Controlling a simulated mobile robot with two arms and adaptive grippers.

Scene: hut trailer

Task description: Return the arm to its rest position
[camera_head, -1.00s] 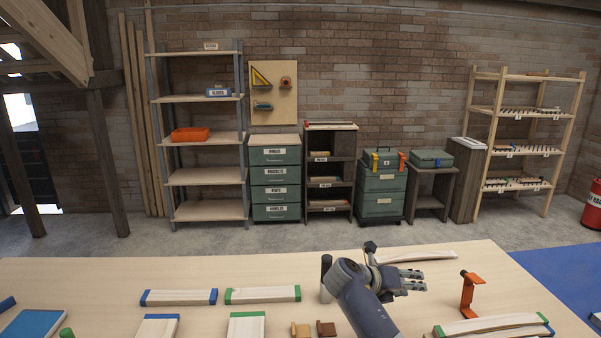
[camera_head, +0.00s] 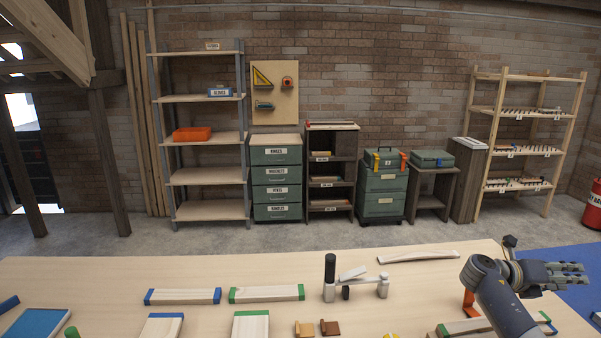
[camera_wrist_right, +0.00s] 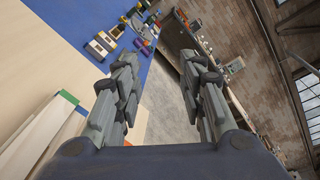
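My right gripper (camera_head: 568,274) is raised over the right end of the wooden table (camera_head: 220,268), pointing to the right. In the right wrist view my right gripper (camera_wrist_right: 160,100) has its two fingers wide apart, with nothing between them. It is open and empty. My right arm's wrist hides part of the orange stand (camera_head: 468,303) on the table. My left gripper is not in view.
Boards with blue ends (camera_head: 183,296) and green ends (camera_head: 267,293) lie on the table. A white-and-black device (camera_head: 356,284) stands mid-table near a pale curved strip (camera_head: 418,256). A blue mat (camera_wrist_right: 150,75) with small items lies beyond the table's right edge.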

